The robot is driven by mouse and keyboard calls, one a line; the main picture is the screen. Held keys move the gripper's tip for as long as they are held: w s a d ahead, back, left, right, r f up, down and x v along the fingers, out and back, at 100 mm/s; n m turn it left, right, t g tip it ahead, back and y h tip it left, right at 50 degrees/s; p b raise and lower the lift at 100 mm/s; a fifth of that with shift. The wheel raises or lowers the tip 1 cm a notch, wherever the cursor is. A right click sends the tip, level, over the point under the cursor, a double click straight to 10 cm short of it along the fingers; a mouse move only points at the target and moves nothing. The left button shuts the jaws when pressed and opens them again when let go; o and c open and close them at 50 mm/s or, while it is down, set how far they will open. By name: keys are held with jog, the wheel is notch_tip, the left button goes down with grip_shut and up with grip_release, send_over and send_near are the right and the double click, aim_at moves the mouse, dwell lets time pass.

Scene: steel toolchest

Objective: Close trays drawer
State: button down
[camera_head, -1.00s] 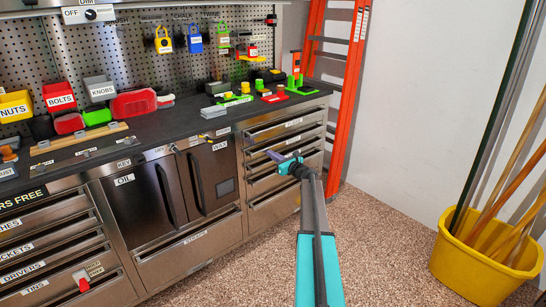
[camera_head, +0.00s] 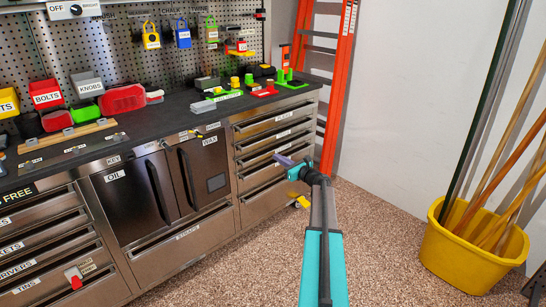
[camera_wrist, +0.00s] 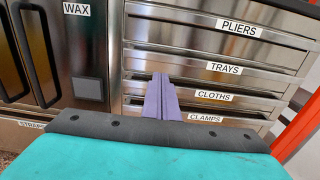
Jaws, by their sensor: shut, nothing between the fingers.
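The trays drawer (camera_wrist: 180,60), with a steel front and a TRAYS label, is in the right-hand drawer stack, below the pliers drawer (camera_wrist: 180,27) and above the cloths drawer (camera_wrist: 200,98). I cannot tell from these views how far its front stands out from its neighbours. My gripper (camera_head: 281,158) is shut and empty, with purple fingers pointing at the stack. In the wrist view the gripper (camera_wrist: 160,97) overlaps the cloths and clamps fronts, below the trays label. Contact with any front cannot be made out.
The oil and wax cabinet doors (camera_head: 205,180) are left of the stack. An orange ladder (camera_head: 338,100) stands to its right. A yellow bin (camera_head: 465,255) with poles is at the far right. The speckled floor (camera_head: 220,280) in front is open.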

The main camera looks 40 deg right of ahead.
jog(key=shift+s, duration=1.1)
